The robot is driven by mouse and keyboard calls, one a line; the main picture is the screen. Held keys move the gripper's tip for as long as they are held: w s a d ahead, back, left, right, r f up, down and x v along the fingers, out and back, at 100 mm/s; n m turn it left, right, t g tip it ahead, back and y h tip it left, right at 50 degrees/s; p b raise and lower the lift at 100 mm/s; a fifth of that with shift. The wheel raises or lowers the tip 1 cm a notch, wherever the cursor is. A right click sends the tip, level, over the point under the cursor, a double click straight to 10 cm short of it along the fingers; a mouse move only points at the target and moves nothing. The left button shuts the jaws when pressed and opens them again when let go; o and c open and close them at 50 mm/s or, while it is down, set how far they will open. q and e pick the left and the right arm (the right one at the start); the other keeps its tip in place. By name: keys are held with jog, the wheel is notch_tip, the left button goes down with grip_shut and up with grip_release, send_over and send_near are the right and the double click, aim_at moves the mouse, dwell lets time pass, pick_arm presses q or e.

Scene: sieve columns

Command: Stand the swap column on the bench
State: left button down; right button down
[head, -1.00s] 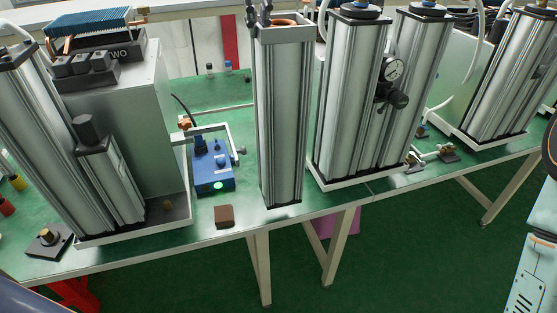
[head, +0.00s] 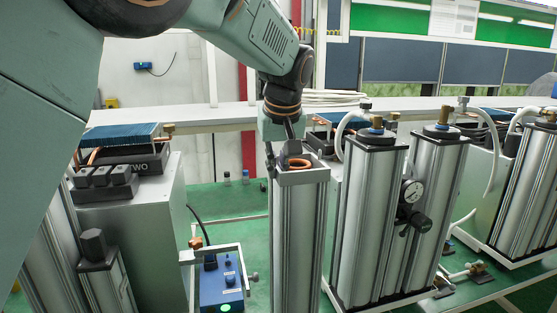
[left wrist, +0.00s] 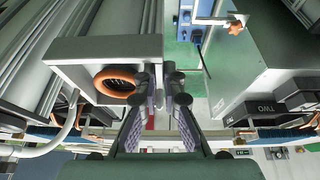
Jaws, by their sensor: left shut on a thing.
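The swap column (head: 297,235) is a tall, upright silver column with a grey collar and an orange ring (head: 299,163) inside its open top. It is between the blue device and the pair of columns with the gauge. My left gripper (head: 292,150) is at its top from behind, shut on the collar's wall. In the left wrist view the fingers (left wrist: 160,85) straddle the wall of the collar (left wrist: 100,48), beside the orange ring. The column's foot is below the head view, so I cannot tell whether it touches the bench (head: 245,200). My right gripper is out of view.
A twin-column unit with a gauge (head: 412,191) stands close on the right. A blue device (head: 220,287) with a metal bracket is on the left, beside a grey cabinet (head: 150,220). A few small bottles stand behind on the green bench top.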

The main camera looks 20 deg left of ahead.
aim_at(277, 187)
pick_arm(q)
jog(key=shift+x, duration=1.1)
jog(key=shift+s+d+f, duration=0.2)
jog(key=shift+s+f, duration=0.05)
jog(key=shift+s, duration=0.15)
jog(key=shift+s+d+f, duration=0.1)
jog(key=shift+s+f, duration=0.3)
jog(key=shift+f, duration=0.45)
jog(key=shift+w+f, duration=0.45)
jog(key=shift+f, duration=0.25)
jog(key=shift+w+f, duration=0.25)
jog(key=c, duration=1.9)
grip_release()
jog(key=shift+s, duration=0.3)
jog(key=o, duration=0.4)
jog(key=shift+s+r, duration=0.25)
jog(key=shift+s, duration=0.15)
jog(key=shift+w+f, duration=0.25)
jog(key=shift+w, duration=0.3)
jog(key=v, duration=1)
jog(key=shift+s, duration=0.25)
jog(key=shift+s+r, duration=0.1)
jog(key=shift+r, duration=0.6)
jog(key=shift+s+d+r, duration=0.1)
jog(key=shift+s+r, duration=0.3)
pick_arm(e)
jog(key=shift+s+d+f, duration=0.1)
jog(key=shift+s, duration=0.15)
